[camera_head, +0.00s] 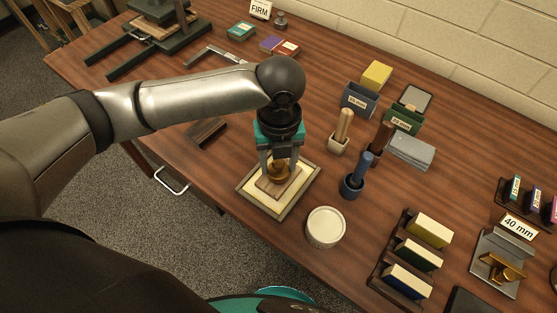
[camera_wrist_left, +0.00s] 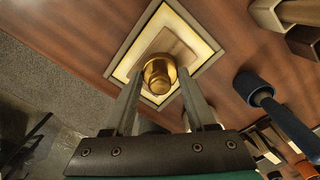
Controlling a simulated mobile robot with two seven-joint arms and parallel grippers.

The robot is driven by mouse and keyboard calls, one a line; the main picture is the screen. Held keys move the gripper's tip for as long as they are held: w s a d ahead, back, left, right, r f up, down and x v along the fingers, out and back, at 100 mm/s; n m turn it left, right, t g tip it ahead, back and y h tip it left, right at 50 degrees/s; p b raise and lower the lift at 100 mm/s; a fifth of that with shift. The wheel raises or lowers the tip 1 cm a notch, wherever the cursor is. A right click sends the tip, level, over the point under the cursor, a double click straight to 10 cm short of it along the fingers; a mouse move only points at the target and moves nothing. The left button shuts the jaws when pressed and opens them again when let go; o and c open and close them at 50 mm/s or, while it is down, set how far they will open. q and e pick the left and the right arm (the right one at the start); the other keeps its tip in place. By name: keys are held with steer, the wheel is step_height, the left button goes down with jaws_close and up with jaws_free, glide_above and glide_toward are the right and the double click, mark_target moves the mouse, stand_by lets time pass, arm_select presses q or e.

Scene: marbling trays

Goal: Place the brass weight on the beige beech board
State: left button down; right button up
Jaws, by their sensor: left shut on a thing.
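The brass weight (camera_head: 279,171) is round and knobbed, and it also shows in the left wrist view (camera_wrist_left: 159,74). My left gripper (camera_head: 279,163) is shut on it, pointing down, with a finger on either side. The weight is over a light brown board (camera_head: 268,188), which looks like the beige beech board, lying inside a framed tray (camera_head: 247,195) with a cream bed. The weight covers part of the board. Whether its base touches the board I cannot tell. My right gripper is not in view.
A round white-lidded tub (camera_head: 325,227) stands near the tray's right corner. A blue-handled tool in a cup (camera_head: 352,184) and a wooden-handled one (camera_head: 341,131) are to the right. A dark block (camera_head: 207,132) lies left of the tray. A rack of coloured blocks (camera_head: 399,262) is front right.

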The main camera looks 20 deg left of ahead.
mark_target(280, 162)
arm_select(q)
steer(key=shift+f, duration=0.1)
steer(key=shift+c, duration=1.1)
jaws_free()
step_height(280, 162, up, 12)
steer(key=p, duration=0.2)
steer(key=shift+p, duration=0.35)
steer(key=shift+d, duration=0.1)
